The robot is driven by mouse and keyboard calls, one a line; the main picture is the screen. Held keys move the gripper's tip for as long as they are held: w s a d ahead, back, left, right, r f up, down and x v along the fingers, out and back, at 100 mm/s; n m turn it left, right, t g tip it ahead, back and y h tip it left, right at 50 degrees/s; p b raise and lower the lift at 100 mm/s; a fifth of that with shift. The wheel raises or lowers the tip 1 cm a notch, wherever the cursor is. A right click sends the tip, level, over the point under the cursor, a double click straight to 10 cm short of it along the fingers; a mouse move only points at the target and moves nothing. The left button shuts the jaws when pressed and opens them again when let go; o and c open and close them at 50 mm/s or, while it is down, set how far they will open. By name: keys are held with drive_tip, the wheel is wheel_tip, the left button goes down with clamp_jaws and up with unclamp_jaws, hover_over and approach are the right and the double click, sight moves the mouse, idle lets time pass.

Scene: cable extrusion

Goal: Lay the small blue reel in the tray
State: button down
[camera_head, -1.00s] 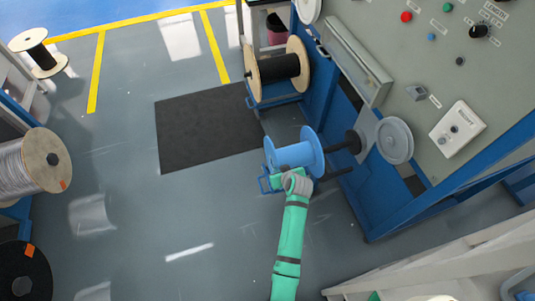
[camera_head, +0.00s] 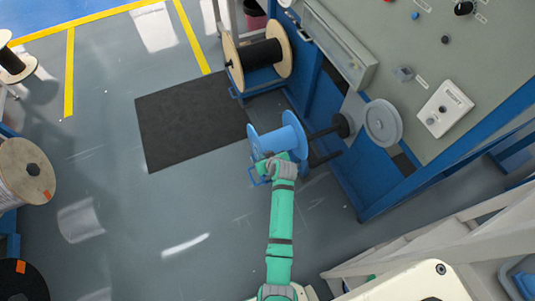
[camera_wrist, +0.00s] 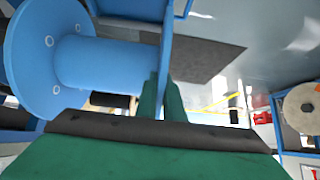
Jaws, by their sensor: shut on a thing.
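The blue reel (camera_head: 277,141) is empty, with two round flanges and a bare barrel. It lies on its side at the left end of a black shaft (camera_head: 324,132) on the machine; I cannot tell whether it is still on the shaft. My gripper (camera_head: 283,157) is at its near side. In the wrist view the reel (camera_wrist: 100,62) fills the upper left, and my gripper's green fingers (camera_wrist: 162,97) are shut on its near flange, seen edge-on. I cannot make out a tray with certainty; a grey-blue container (camera_head: 522,278) is partly visible at the lower right edge.
The machine's panel (camera_head: 430,60) and a grey disc (camera_head: 382,124) stand to the right. A black-wound reel (camera_head: 262,54) is behind. A dark mat (camera_head: 195,118) lies on the floor. More reels (camera_head: 26,170) line the left edge. The middle floor is clear.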

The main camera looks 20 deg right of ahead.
wheel_tip(320, 180, down, 7)
drive_tip(key=shift+d, duration=0.3)
idle(0.8)
drive_tip(key=shift+f, duration=0.15)
idle(0.4)
drive_tip(key=shift+s+a+f, duration=0.1)
drive_tip(key=shift+f, duration=0.3)
drive_tip(key=c, duration=1.8)
unclamp_jaws()
drive_tip(key=shift+s, duration=0.1)
drive_tip(key=v, duration=1)
drive_tip(key=shift+s+r, duration=0.15)
drive_tip(key=shift+r, duration=0.15)
